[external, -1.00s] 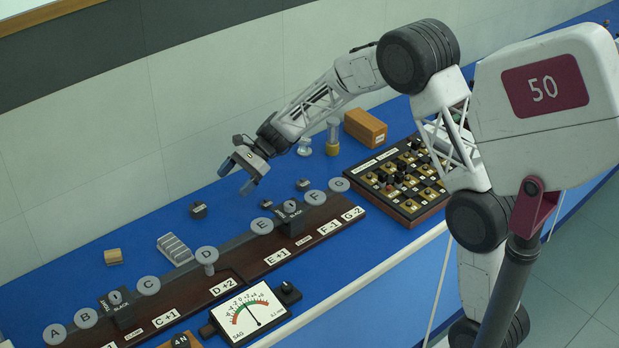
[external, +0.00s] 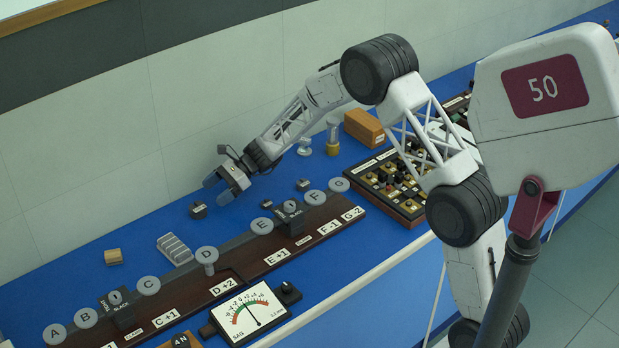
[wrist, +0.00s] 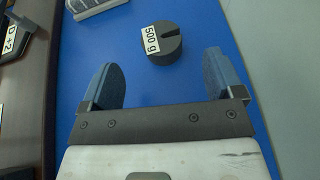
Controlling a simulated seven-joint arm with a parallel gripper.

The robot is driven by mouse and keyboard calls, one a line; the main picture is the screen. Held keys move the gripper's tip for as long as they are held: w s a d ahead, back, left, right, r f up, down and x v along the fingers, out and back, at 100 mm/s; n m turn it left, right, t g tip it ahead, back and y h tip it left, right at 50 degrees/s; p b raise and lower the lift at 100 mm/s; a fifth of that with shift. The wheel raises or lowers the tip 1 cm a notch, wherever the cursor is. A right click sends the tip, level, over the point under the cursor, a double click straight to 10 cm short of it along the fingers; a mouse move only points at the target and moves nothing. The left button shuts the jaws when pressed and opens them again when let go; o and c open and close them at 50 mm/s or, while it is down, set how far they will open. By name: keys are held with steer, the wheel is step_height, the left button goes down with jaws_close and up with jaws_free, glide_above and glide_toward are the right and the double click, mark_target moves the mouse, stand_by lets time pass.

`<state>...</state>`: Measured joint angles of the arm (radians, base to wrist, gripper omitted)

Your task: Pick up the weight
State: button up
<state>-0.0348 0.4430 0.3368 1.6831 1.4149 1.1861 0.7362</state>
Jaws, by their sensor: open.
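The weight is a dark grey slotted disc with a white "500 g" label. In the wrist view the weight (wrist: 166,47) lies on the blue bench just beyond the fingertips, roughly midway between them. In the external view the weight (external: 198,210) is near the back wall, just left of my gripper. My gripper (external: 218,189) is low over the bench, with its blue fingers apart and nothing between them. In the wrist view my gripper (wrist: 164,75) is open, its two fingers on either side of the picture.
A long dark rail (external: 190,299) with lettered grey discs runs along the bench's front. A grey ribbed block (external: 174,249) and a wooden block (external: 113,257) lie left of the weight. Small dark weights (external: 303,184) sit right of my gripper. Blue bench around the weight is clear.

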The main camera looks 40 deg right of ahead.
mark_target(198, 206)
steer(key=shift+x, duration=1.2)
steer(key=shift+x, duration=2.6)
steer(key=shift+f, duration=0.15)
steer(key=c, duration=1.3)
